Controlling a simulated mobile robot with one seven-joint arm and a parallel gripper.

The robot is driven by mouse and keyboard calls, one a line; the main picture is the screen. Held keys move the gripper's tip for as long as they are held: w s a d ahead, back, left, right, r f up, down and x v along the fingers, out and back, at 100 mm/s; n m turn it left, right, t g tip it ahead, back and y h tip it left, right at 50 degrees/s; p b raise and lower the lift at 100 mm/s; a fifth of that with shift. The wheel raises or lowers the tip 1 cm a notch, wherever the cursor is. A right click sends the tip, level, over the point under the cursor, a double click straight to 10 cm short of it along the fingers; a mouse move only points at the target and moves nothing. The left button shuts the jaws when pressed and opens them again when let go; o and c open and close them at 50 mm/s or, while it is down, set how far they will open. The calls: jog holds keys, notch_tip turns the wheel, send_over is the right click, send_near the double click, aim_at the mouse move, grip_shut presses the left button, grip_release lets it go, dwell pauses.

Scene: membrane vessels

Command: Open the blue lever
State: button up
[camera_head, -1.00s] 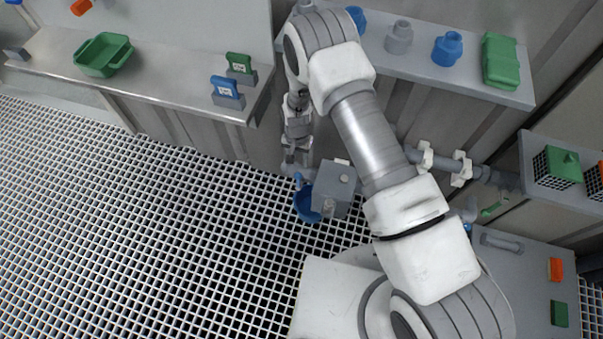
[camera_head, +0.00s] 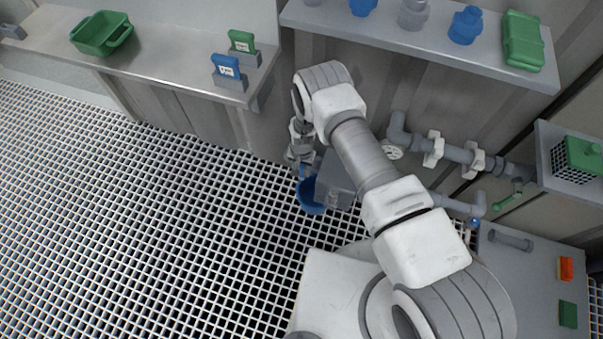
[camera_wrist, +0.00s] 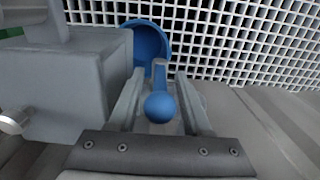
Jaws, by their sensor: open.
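The blue lever ends in a round ball knob (camera_wrist: 160,106) in the wrist view, and its arm runs away from me towards an open blue cup-like part (camera_wrist: 148,42). That blue part also shows in the head view (camera_head: 311,196), below my gripper (camera_head: 301,160). In the wrist view my gripper (camera_wrist: 160,82) is open, with one finger on each side of the lever and its knob. Gaps show beside the knob, so the fingers do not look closed on it. A grey box (camera_wrist: 60,85) stands just left of the left finger; in the head view my arm partly hides it.
Grey pipework with white clamps (camera_head: 433,149) and a green lever (camera_head: 508,200) lie to the right. A shelf (camera_head: 380,40) with blue, grey and green parts is above. A left bench (camera_head: 165,65) holds a green tray (camera_head: 101,33). The grating floor (camera_head: 150,220) is clear.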

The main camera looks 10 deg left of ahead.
jog(key=shift+f, duration=0.9)
jog(key=shift+c, duration=0.3)
grip_shut()
dwell(0.6)
